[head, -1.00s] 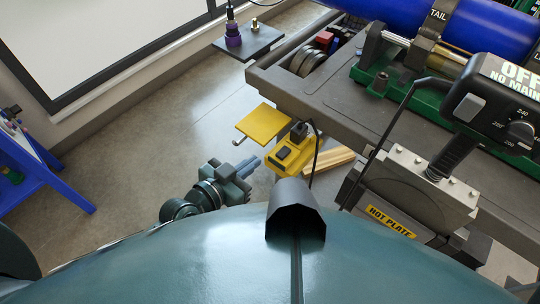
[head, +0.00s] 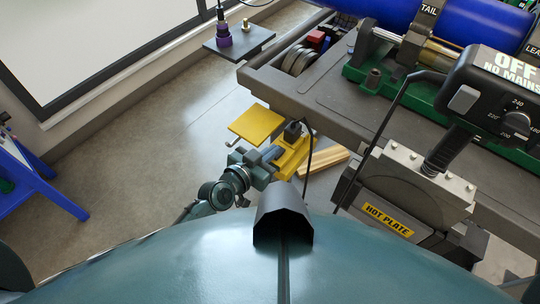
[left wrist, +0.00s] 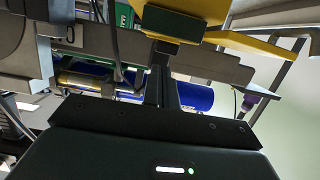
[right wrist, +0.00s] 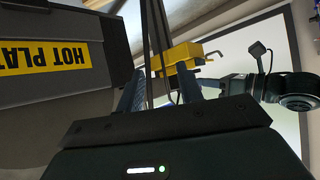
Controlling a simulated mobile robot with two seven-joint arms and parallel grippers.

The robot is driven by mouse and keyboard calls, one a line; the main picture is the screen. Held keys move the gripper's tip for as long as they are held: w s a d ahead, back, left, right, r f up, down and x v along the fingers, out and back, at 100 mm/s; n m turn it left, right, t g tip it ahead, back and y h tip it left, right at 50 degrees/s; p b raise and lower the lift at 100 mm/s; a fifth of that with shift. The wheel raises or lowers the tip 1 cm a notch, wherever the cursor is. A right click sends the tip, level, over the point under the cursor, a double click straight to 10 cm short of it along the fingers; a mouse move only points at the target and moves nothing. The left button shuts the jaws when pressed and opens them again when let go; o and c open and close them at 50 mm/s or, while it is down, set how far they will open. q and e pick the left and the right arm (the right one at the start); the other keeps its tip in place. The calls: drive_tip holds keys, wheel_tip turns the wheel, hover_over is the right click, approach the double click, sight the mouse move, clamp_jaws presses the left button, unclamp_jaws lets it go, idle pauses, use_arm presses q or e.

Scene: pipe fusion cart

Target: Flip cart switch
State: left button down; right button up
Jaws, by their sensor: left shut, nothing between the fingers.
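The yellow switch box (head: 290,162) hangs at the near left edge of the cart. My left gripper (head: 274,156) is shut and empty, with its fingertips right at the box; they cover the dark switch in the head view. In the left wrist view, the shut fingers (left wrist: 163,62) point at a dark block (left wrist: 172,23) beside yellow parts; whether they touch cannot be told. In the right wrist view, my right gripper (right wrist: 160,70) has its fingers apart and empty, and the yellow box (right wrist: 178,58) shows beyond them. The head view does not clearly show the right gripper.
A yellow plate (head: 256,123) juts out left of the box. A black cable (head: 309,150) runs down beside it. The hot plate unit (head: 400,190) stands to the right. The grey cart top (head: 330,95) carries clamps and a blue pipe. Open floor lies left.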

use_arm(q)
drive_tip(key=shift+f, duration=0.5)
use_arm(e)
drive_tip(key=shift+s+a+r, duration=0.15)
drive_tip(key=shift+a+r, duration=0.05)
drive_tip(key=shift+a, duration=0.05)
drive_tip(key=shift+f, duration=0.1)
